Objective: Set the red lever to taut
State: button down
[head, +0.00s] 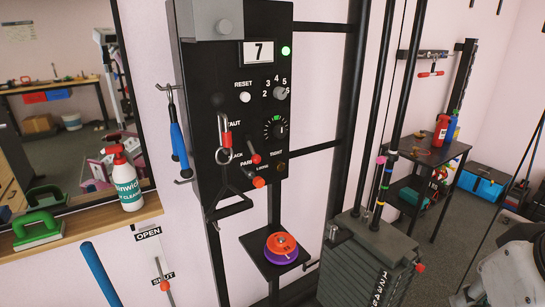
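The control panel (212,90) is a black upright box left of centre in the head view. A TAUT label (234,122) is printed on it, and a partly covered label reading "...LACK" lies below. A lever with a red knob (256,158) slants down to the right beside that lower label. A second lever with an orange-red knob (258,182) hangs just below, near a partly covered label starting "PAR". A red-and-silver clip with a dark triangular handle (230,197) hangs in front and covers part of the labels. My gripper is not in view.
A wall lever with an orange knob (165,285) points down by an OPEN/SHUT sign. A spray bottle (127,180) and green brush (38,229) stand on a ledge at left. A small shelf (255,253) holds orange and purple discs. A weight stack (365,260) stands right.

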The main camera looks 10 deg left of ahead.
aim_at(255, 158)
jog(key=l+u, duration=0.2)
jog(key=u, duration=0.2)
jog(key=k+l+u, duration=0.1)
jog(key=u, duration=0.3)
jog(key=i+z, duration=0.1)
jog(key=i, duration=0.85)
